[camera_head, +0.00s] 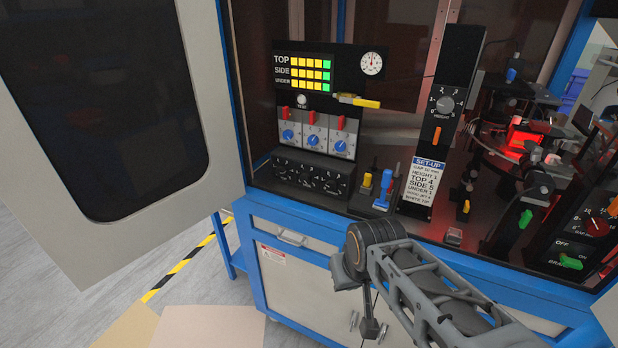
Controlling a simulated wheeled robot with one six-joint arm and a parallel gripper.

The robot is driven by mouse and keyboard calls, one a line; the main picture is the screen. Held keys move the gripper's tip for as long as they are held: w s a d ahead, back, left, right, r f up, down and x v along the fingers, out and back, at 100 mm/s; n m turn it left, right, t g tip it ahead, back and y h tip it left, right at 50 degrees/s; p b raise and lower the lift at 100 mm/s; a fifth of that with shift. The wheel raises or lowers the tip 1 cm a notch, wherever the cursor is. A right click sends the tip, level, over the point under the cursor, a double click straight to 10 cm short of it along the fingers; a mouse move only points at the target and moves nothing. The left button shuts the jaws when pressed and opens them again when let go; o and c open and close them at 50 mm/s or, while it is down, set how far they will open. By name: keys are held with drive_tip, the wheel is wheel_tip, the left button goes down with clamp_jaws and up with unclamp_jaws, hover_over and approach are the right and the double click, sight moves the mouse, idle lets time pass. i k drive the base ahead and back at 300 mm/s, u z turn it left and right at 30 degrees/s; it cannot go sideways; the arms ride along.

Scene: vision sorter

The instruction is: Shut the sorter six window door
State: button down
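The window door (195,110) is a light grey panel with a large dark rounded window (100,100). It stands swung wide open at the left, its right edge by the cabinet's blue left post (235,90). My arm reaches up from the bottom right to a joint in front of the blue cabinet base. A dark part, seemingly my gripper (370,327), hangs below that joint, right of the door and apart from it. Its fingers cannot be made out. The outer face and any handle of the door are not visible.
Inside the open cabinet (370,225) are a control panel (316,132), a set-up card (422,180) and a red-lit mechanism at the right. A pale panel edge (607,318) shows at bottom right.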

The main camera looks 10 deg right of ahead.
sight(118, 137)
drive_tip(key=u, duration=2.55)
drive_tip(key=i, duration=3.1)
drive_tip(key=z, duration=4.35)
